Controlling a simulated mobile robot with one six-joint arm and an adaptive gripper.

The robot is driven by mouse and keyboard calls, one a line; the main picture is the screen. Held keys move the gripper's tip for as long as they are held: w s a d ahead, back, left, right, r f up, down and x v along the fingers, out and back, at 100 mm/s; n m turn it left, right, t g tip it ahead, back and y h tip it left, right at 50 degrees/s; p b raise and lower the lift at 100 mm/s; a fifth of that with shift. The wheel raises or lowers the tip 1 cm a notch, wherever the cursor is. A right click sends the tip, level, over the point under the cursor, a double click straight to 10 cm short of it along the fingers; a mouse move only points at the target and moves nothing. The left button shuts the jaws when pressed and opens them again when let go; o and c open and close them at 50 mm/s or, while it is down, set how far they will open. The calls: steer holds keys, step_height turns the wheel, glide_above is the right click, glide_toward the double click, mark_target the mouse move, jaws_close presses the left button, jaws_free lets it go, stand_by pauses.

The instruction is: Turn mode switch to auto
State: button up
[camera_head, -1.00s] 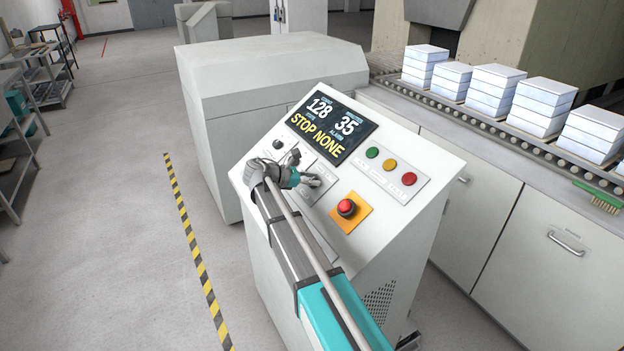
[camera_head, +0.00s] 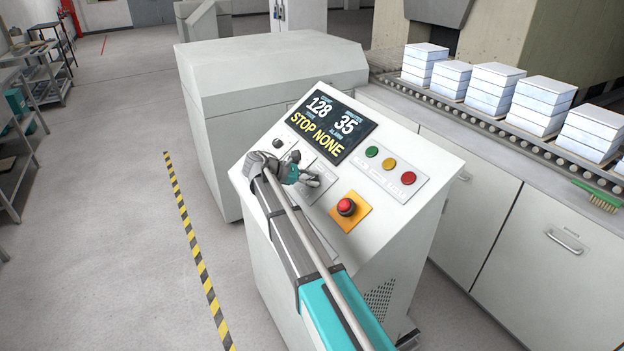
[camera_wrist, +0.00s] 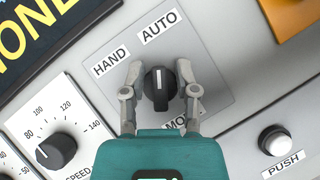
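The mode switch (camera_wrist: 160,88) is a black knob with a white pointer line on a grey plate. In the wrist view its line points straight up, toward the AUTO label (camera_wrist: 159,27); the HAND label (camera_wrist: 112,61) lies to the upper left. My gripper (camera_wrist: 160,75) has one finger on each side of the knob. The fingers are spread about as wide as the knob's round base; I cannot tell whether they touch it. In the head view my gripper (camera_head: 311,179) is low over the sloped panel and hides the switch. The display (camera_head: 331,124) reads STOP and NONE.
A speed dial (camera_wrist: 57,151) and a white push button (camera_wrist: 276,140) flank my gripper. A red emergency button (camera_head: 346,207) on a yellow plate sits close by on the right. Green, yellow and red lamps (camera_head: 389,164) are farther right. White stacks (camera_head: 494,88) stand on the conveyor behind.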

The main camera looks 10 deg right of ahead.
steer(key=shift+o, duration=0.6)
steer(key=shift+n, duration=0.4)
